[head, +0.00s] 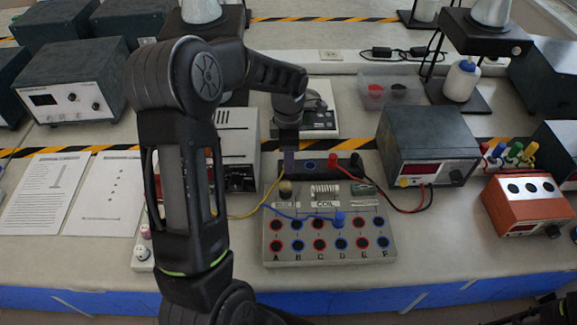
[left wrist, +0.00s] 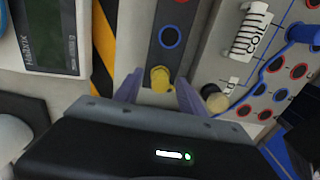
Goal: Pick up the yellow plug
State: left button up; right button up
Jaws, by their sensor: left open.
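The yellow plug (left wrist: 160,78) shows in the left wrist view at the near end of a dark socket strip (left wrist: 186,12). My left gripper (left wrist: 157,88) is open, with its two purple fingers on either side of the plug; I cannot tell whether they touch it. In the head view my left gripper (head: 289,160) points down at the left part of the socket strip (head: 350,162) and hides the plug. A yellow cable (head: 243,216) shows left of the board. My right gripper is not in view.
The grey board (head: 330,255) with lettered sockets stands in front, with a blue plug (head: 339,219) on it. A red plug (head: 333,160) is at the strip's right. A dark power supply (head: 425,137) and an orange meter box (head: 526,201) stand to the right.

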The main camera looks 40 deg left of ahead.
pick_arm(q)
jog(key=shift+f, duration=0.5)
jog(key=shift+r, duration=0.1)
jog(key=shift+c, duration=0.6)
grip_shut()
